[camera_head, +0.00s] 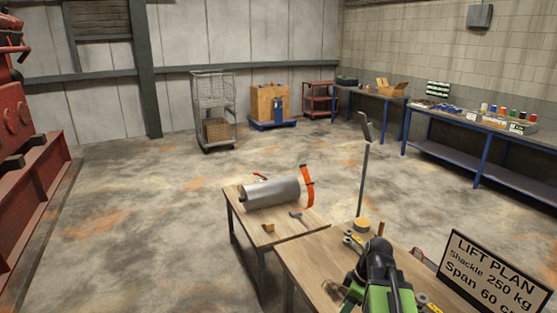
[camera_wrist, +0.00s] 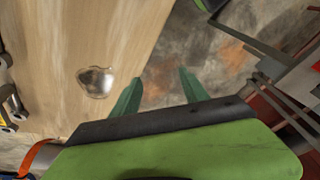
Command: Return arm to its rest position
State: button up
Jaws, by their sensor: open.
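My arm (camera_head: 380,275), green and black, rises at the bottom of the head view, over the near wooden table (camera_head: 318,262). Its fingertips cannot be made out there. In the wrist view my gripper (camera_wrist: 160,76) shows two green fingers spread apart with nothing between them. Below the gap are the tabletop's edge and the stained concrete floor. A small shiny metal piece (camera_wrist: 96,82) lies on the wooden top to the left of the fingers, apart from them.
A second table (camera_head: 262,236) holds a grey cylinder (camera_head: 270,192) and an orange strap (camera_head: 307,187). A lift plan sign (camera_head: 492,272) stands right of my arm, a thin post (camera_head: 363,180) beyond it. Red machinery (camera_head: 30,180) is left. The middle floor is clear.

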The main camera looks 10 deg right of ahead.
jog(key=s+a+f+m+h+b, duration=0.1)
jog(key=a+f+m+h+b, duration=0.1)
jog(key=a+m, duration=0.9)
notch_tip(320, 180, down, 3)
jog(key=shift+a+r+g+h+b, duration=0.1)
jog(key=shift+a+g+h+b, duration=0.3)
jog(key=shift+a+b, duration=0.05)
jog(key=shift+s, duration=0.1)
